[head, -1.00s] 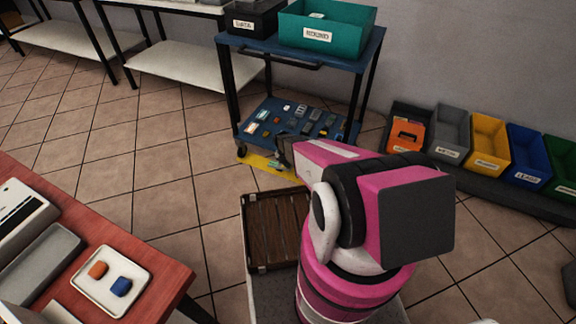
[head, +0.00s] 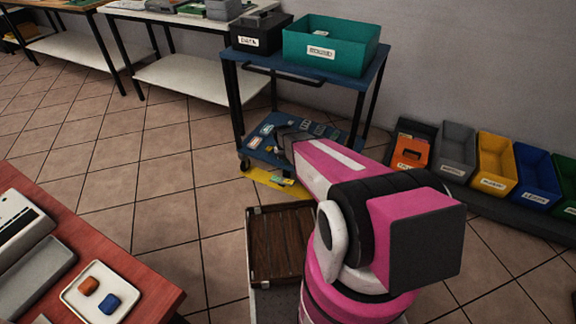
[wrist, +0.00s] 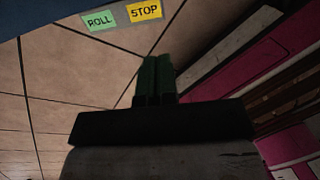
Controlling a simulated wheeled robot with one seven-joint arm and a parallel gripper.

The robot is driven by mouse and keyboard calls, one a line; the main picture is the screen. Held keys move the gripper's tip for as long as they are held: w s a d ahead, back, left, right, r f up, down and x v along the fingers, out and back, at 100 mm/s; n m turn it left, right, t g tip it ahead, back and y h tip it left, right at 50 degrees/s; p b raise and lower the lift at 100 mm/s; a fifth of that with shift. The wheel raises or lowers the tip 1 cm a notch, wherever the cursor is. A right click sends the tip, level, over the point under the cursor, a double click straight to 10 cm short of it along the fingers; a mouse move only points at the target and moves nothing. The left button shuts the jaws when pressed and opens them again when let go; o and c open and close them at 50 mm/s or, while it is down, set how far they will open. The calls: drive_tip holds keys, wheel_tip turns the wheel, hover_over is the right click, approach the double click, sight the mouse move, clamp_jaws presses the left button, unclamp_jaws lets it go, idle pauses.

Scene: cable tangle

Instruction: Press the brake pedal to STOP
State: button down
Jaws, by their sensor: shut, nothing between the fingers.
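A blue trolley (head: 236,53) stands against the wall, and a yellow strip (head: 262,181) shows at the foot of its lower shelf. In the wrist view a green ROLL label (wrist: 100,20) and a yellow STOP label (wrist: 145,11) sit side by side at the top edge, beside the blue edge of the trolley. No pedal can be made out clearly. My gripper (wrist: 154,62) is shut and empty, with its dark green fingers pointing toward the labels and apart from them in the picture. In the head view my arm reaches to the lower shelf and hides part of it.
The trolley carries a teal bin (head: 335,70) and a black bin (head: 258,40) on top, with several small items below. A brown slatted tray (head: 280,245) lies nearer me. Coloured bins (head: 497,165) line the right wall. A red table (head: 140,285) is at left. Tiled floor lies open between.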

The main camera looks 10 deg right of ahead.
sight(291, 182)
idle(0.3)
drive_tip(key=shift+w+a+r, duration=0.2)
drive_tip(key=shift+w+a, duration=0.3)
drive_tip(key=shift+a, duration=0.15)
drive_tip(key=shift+f, duration=0.15)
drive_tip(key=x, duration=1.2)
drive_tip(key=shift+f, duration=0.35)
drive_tip(key=shift+s+d+f, duration=0.1)
drive_tip(key=shift+d+f, duration=0.05)
drive_tip(key=shift+f, duration=0.35)
